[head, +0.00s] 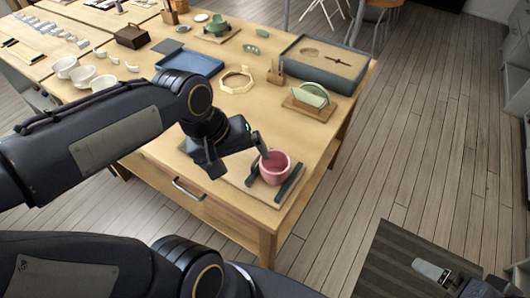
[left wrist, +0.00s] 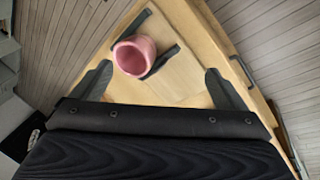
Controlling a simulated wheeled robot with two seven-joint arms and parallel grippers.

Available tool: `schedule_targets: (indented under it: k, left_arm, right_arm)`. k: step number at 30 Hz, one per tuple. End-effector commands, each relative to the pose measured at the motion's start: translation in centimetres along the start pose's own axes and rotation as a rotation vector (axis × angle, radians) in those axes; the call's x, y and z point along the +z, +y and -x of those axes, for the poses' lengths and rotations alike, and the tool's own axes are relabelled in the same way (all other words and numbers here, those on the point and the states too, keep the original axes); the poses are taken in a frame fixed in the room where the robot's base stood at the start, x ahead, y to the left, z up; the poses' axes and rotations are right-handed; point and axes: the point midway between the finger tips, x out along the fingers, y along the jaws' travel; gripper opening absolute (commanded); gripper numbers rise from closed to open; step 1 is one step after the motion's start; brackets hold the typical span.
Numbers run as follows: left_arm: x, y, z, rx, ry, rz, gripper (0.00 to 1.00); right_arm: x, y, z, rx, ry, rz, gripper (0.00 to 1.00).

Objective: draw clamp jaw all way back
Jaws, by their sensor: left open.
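A pink cup (head: 275,166) stands on a wooden clamp board (head: 237,172) at the table's near corner. A dark clamp jaw (head: 291,183) lies along its right side, and another dark bar (head: 251,173) is on its left, partly hidden. My left gripper (head: 239,157) is open and empty above the board, one finger close to the cup's rim. In the left wrist view the cup (left wrist: 134,56) lies ahead, between the two spread fingers (left wrist: 162,88), with one bar (left wrist: 131,24) beyond it and the other (left wrist: 161,62) beside it.
A green disc in a wooden stand (head: 311,97), an octagonal wooden frame (head: 237,81), a blue tray (head: 190,62) and a grey box (head: 321,66) stand farther back. A drawer handle (head: 188,190) projects from the table front.

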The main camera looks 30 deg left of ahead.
Motion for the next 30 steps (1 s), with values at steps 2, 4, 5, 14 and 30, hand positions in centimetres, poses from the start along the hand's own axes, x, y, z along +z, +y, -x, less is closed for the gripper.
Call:
schedule_targets:
  k: [2, 4, 5, 14, 30]
  left_arm:
    - [-1.1, 0.4, -0.5, -0.041, -0.015, 0.081, 0.94]
    - [-2.1, 0.9, -0.8, -0.08, -0.022, 0.164, 0.94]
    - [-2.6, 1.1, -1.1, -0.097, -0.025, 0.203, 0.94]
    - [-8.0, 3.9, -4.8, -0.295, 0.007, 0.682, 0.94]
    - [-8.8, 2.9, -10.8, -0.344, 0.035, 0.828, 0.94]
  right_arm:
    - [0.1, 0.1, -0.2, 0.0, 0.0, 0.0, 0.94]
    - [0.2, 0.2, -0.3, 0.0, 0.0, 0.0, 0.94]
    - [0.2, 0.2, -0.4, 0.0, 0.0, 0.0, 0.94]
    - [0.5, 0.5, -1.1, 0.0, 0.0, 0.0, 0.94]
    - [0.7, 0.7, -1.4, 0.0, 0.0, 0.0, 0.94]
